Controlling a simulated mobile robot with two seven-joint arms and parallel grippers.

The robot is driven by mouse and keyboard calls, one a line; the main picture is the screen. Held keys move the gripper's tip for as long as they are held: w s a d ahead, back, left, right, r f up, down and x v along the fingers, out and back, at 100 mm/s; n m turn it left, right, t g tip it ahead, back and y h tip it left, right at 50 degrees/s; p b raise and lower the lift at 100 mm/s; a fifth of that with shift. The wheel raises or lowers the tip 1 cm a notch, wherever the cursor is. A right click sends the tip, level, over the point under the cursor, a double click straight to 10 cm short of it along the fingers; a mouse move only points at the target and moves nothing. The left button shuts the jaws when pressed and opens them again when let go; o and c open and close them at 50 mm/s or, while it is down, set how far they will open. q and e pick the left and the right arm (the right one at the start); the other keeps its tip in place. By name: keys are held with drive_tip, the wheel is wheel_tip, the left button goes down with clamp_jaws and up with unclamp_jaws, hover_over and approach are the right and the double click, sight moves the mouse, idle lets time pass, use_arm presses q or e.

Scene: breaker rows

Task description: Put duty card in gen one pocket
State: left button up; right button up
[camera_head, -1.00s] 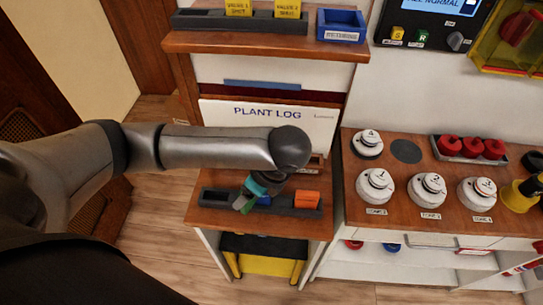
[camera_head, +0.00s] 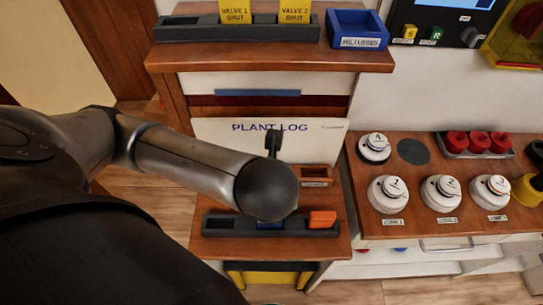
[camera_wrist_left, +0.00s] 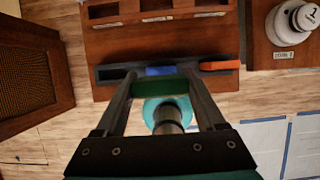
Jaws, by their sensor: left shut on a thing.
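My left gripper (camera_wrist_left: 161,78) is shut on a green card (camera_wrist_left: 162,87), seen edge-on between its fingers in the left wrist view. I take this green piece to be the duty card; no wording on it is readable. In the head view my own arm hides the fingers and card. Small wooden pockets with labels stand behind the dark rack, one showing in the head view (camera_head: 317,176) and several along the top of the wrist view (camera_wrist_left: 155,6). Their labels are too small to read, so I cannot tell which is gen one. My right gripper is not in view.
The dark rack (camera_head: 217,225) holds a blue card (camera_wrist_left: 160,71) and an orange card (camera_head: 322,219); its left part is empty. The plant log board (camera_head: 320,140) stands behind. White round knobs (camera_head: 388,192) are on the bench at right. A shelf (camera_head: 260,58) overhangs above.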

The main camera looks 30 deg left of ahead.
use_arm(q)
drive_tip(key=w+a, duration=0.8)
drive_tip(key=w, duration=0.5)
wheel_tip(320, 180, down, 11)
drive_tip(key=shift+w+b, duration=0.1)
drive_tip(key=shift+b, duration=1.05)
drive_tip(key=shift+w+a+f, duration=0.2)
drive_tip(key=shift+f, duration=0.1)
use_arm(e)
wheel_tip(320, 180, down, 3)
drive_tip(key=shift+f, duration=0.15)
use_arm(q)
drive_tip(key=shift+f, duration=0.15)
drive_tip(key=o, duration=1.5)
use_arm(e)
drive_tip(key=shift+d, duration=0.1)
